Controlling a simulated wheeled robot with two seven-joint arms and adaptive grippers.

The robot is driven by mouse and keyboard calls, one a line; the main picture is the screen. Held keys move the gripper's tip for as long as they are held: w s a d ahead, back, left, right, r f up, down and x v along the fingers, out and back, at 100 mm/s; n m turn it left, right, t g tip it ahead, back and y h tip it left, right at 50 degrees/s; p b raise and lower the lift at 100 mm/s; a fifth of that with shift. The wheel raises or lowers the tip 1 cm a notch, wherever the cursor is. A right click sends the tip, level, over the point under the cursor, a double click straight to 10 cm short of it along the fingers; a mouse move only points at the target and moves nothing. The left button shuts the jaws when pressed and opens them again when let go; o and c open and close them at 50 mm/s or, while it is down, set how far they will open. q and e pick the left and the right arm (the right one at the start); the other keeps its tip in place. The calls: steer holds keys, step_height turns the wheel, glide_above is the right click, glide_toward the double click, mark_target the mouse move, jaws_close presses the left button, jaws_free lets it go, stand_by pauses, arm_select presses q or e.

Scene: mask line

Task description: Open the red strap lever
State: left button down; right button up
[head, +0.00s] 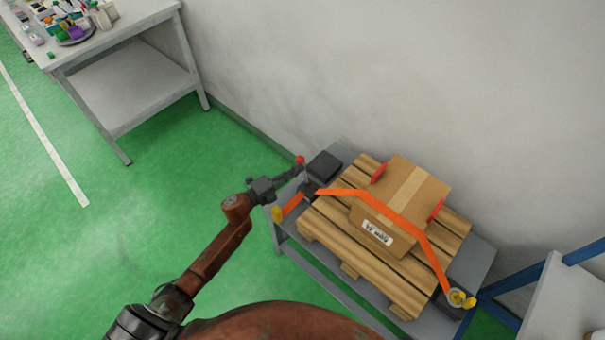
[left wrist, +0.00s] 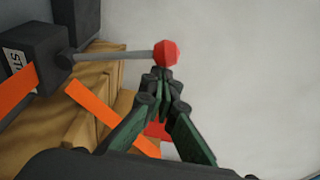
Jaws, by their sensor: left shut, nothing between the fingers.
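The strap lever is a grey rod with a red knob (left wrist: 166,53), reaching right from a dark block (left wrist: 30,50) with partly hidden lettering in the left wrist view. In the head view its red knob (head: 300,160) shows near the pallet's upper left corner. My left gripper (head: 294,173) is at the lever. Its fingers (left wrist: 163,76) are shut and empty, with the tips just below the knob; I cannot tell whether they touch it. An orange strap (head: 385,209) runs over a cardboard box (head: 418,182) on a wooden pallet (head: 325,231). My right gripper is out of view.
The pallet stands on a low grey table (head: 483,262) against the wall. A dark box (head: 324,165) sits beside the lever. A grey workbench (head: 125,33) with small items is at the upper left. Blue framing is at the right. The green floor at left is clear.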

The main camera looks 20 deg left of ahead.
arm_select(q)
steer(key=w+a+f+n+t+b, duration=0.1)
steer(key=w+a+f+n+b, duration=0.1)
steer(key=a+n, duration=0.5)
step_height(320, 180, down, 2)
steer(key=shift+w+a+f+n+t+b, duration=0.25)
steer(key=shift+w+n+t+b, duration=0.25)
steer(key=shift+n, duration=0.4)
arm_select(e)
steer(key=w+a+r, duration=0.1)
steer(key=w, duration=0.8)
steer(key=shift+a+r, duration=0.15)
arm_select(q)
steer(key=shift+s+f, duration=0.1)
steer(key=shift+s, duration=0.1)
step_height(320, 180, up, 3)
steer(key=s+d+p, duration=0.2)
steer(key=s+p, duration=0.1)
steer(key=p+v, duration=0.1)
steer(key=v, duration=0.8)
steer(key=shift+s+p, duration=0.2)
steer(key=shift+p, duration=0.1)
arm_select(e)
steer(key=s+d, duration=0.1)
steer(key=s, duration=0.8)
